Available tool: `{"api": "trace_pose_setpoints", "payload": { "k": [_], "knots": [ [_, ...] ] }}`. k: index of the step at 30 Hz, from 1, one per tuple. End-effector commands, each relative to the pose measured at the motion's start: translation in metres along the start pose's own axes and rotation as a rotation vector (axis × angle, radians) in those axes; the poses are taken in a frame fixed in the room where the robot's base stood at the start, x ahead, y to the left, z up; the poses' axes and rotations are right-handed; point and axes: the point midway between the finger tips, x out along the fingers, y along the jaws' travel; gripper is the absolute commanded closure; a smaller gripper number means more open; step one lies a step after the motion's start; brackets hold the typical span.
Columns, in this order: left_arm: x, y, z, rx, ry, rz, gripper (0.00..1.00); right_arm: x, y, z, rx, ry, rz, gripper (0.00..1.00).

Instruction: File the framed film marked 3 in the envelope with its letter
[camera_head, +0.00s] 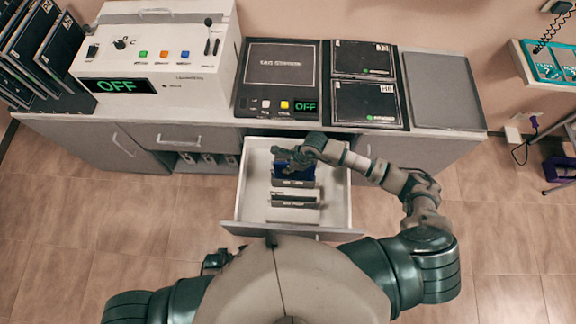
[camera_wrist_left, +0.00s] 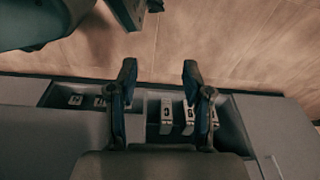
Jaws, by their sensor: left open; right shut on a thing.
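My right gripper (camera_head: 297,155) reaches down into the open drawer (camera_head: 253,199). It is shut on a dark blue framed piece (camera_head: 301,171), partly hidden by the fingers; I cannot read a 3 on it. Several dark, upright pieces with pale label strips (camera_head: 294,197) stand in the drawer just in front of it. My left gripper (camera_wrist_left: 159,72) is open and empty in the left wrist view, above cabinet compartments. Dark envelopes with white letter labels (camera_head: 60,50) stand in a rack at the far left. Two more dark labelled panels (camera_head: 365,103) lie on the counter.
A white console (camera_head: 185,75) reading OFF and a dark panel box (camera_head: 281,65) stand on the counter. A bare grey panel (camera_head: 443,90) lies at its right end. Low cabinet compartments hold several labelled pieces (camera_wrist_left: 166,115). The floor in front is clear.

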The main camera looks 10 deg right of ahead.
Motion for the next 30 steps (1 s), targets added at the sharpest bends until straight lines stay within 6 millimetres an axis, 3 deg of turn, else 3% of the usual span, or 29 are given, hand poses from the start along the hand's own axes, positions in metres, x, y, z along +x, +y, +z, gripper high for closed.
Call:
{"api": "trace_pose_setpoints", "payload": {
  "k": [16,30],
  "knots": [
    [-0.013,0.002,-0.005,-0.003,-0.004,0.004,0.50,0.010,0.000,-0.004,0.000,0.000,0.000,1.00],
    [-0.027,0.000,-0.022,-0.005,0.013,0.001,0.50,0.018,0.000,-0.008,0.000,0.000,0.000,1.00]
  ]
}}
